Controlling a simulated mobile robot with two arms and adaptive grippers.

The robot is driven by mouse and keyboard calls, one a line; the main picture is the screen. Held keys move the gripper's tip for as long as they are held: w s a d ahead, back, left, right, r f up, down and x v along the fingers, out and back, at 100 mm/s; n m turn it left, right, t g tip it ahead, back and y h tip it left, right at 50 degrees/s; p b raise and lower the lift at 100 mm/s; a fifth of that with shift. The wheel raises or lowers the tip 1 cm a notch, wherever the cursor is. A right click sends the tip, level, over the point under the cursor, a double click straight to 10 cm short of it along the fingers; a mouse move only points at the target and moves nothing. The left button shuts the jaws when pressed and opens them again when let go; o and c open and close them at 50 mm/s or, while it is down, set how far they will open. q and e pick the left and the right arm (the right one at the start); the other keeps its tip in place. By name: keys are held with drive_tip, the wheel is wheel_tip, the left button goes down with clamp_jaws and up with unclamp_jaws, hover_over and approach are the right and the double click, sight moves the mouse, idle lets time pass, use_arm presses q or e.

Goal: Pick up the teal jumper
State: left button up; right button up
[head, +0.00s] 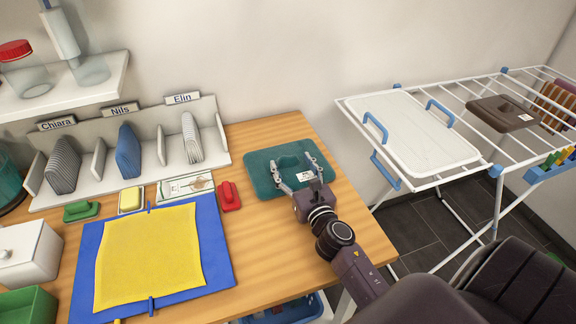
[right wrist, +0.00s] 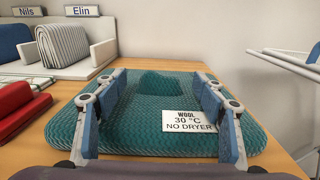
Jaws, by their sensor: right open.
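The teal jumper (head: 262,172) lies folded flat on the wooden table, with a raised lump in its middle. In the right wrist view the jumper (right wrist: 150,125) fills the space ahead, and its white label (right wrist: 188,121) reads "WOOL 30 °C NO DRYER". My right gripper (head: 297,172) is open over the near right part of the jumper. In the right wrist view its fingers (right wrist: 162,92) stand wide apart on either side of the lump, with nothing between them gripped. Whether the fingertips touch the cloth I cannot tell. My left gripper is not in view.
A red clip-like block (head: 229,196) and a blue board (head: 218,270) with a yellow cloth (head: 150,258) lie left of the jumper. A named sorting rack (head: 100,195) stands behind. A white drying rack (head: 465,180) stands right, holding a brown folded garment (head: 503,113).

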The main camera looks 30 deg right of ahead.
sight(289, 159)
drive_tip(key=x, duration=0.3)
drive_tip(key=shift+w, duration=0.3)
drive_tip(key=shift+d, duration=0.1)
drive_tip(key=shift+s, duration=0.1)
drive_tip(key=shift+c, duration=1.1)
drive_tip(key=shift+r, duration=0.1)
drive_tip(key=c, duration=1.3)
